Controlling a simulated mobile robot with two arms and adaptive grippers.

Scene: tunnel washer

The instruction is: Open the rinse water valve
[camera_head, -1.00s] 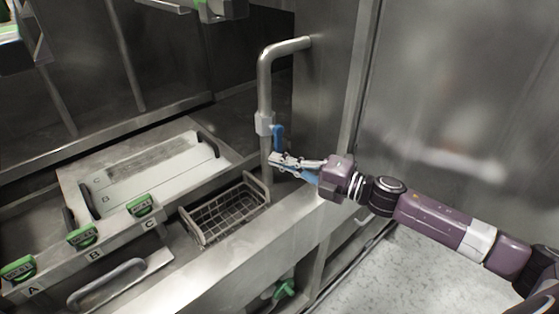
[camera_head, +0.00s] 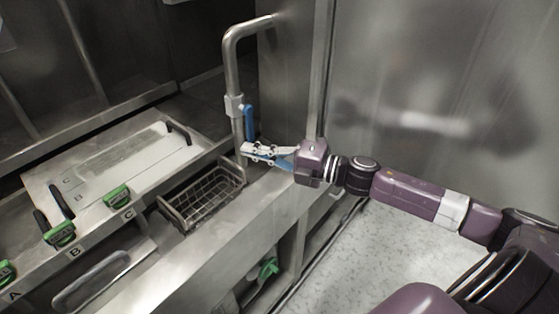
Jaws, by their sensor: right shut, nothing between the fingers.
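The rinse water valve (camera_head: 234,105) is a light grey fitting on a vertical steel pipe (camera_head: 233,70), with a blue lever handle (camera_head: 249,122) hanging down along the pipe's right side. My right gripper (camera_head: 247,149) is shut and empty, with its fingertips close to the pipe, just below the lever's lower end. I cannot tell whether the fingers touch the lever or the pipe. My left gripper is not in view.
A wire basket (camera_head: 163,207) sits below and left of the gripper. A tray with a white panel (camera_head: 35,178) and green-handled parts (camera_head: 117,196) lie at the left. A steel wall (camera_head: 290,80) stands right behind the pipe. A green handle (camera_head: 268,267) is low under the counter.

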